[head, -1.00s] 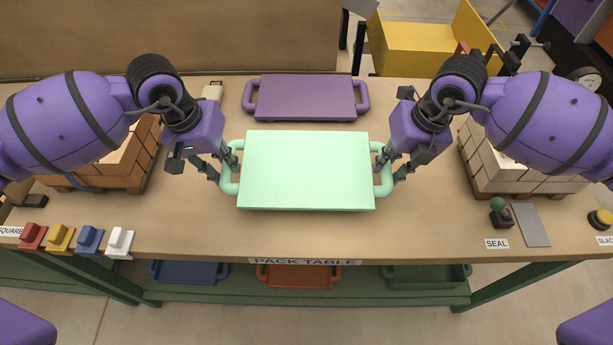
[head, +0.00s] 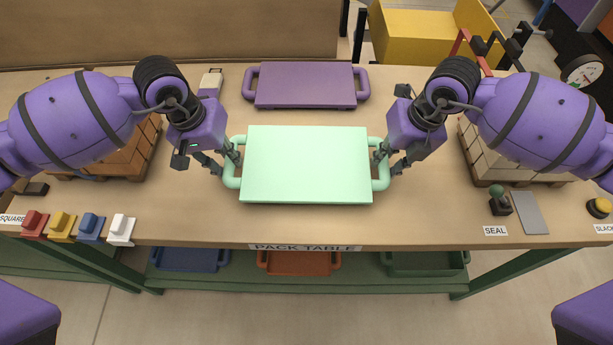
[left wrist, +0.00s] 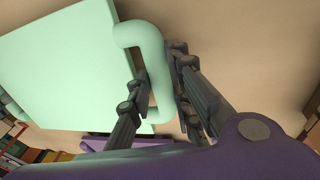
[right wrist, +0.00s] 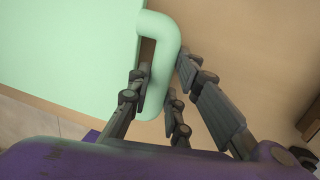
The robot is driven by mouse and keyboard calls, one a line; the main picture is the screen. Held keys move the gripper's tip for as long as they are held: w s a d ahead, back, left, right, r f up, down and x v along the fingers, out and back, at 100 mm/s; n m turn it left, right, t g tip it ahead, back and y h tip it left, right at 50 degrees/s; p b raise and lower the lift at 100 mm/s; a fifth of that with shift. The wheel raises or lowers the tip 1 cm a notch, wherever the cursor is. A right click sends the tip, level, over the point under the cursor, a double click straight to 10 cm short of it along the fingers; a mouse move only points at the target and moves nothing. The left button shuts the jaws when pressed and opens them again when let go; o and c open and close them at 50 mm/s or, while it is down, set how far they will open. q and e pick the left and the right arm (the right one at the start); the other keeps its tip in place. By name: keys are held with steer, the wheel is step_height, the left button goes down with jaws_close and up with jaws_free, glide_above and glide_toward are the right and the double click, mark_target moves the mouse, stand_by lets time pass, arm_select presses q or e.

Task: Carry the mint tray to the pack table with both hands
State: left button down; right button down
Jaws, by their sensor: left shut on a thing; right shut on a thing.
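The mint tray (head: 307,165) is level over the middle of the pack table (head: 430,215). I cannot tell whether it touches the tabletop. My left gripper (head: 230,161) is shut on its left handle. In the left wrist view the fingers (left wrist: 160,80) sit on both sides of the mint handle (left wrist: 160,97). My right gripper (head: 383,160) is shut on the right handle. In the right wrist view its fingers (right wrist: 162,85) straddle the handle bar (right wrist: 163,48). The tray's underside is hidden.
A purple tray (head: 306,85) lies behind the mint tray. Brick stacks stand at left (head: 128,158) and right (head: 490,160). Coloured blocks (head: 90,228) line the front left edge. A seal lever (head: 500,203) and grey pad (head: 530,212) are at front right. Trays sit on the lower shelf.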

arm_select(q)
steer(key=shift+d+f, duration=0.25)
steer(key=shift+f, duration=0.45)
arm_select(e)
steer(key=shift+a+f, duration=0.25)
steer(key=shift+f, duration=0.45)
arm_select(q)
steer(key=c, duration=1.6)
jaws_free()
steer(key=shift+c, duration=0.2)
arm_select(e)
steer(key=c, duration=1.6)
jaws_free()
steer(key=shift+c, duration=0.2)
arm_select(q)
steer(key=shift+a, duration=0.1)
arm_select(e)
steer(key=shift+d, duration=0.15)
arm_select(q)
steer(key=shift+a+f, duration=0.1)
arm_select(e)
steer(key=shift+f, duration=0.1)
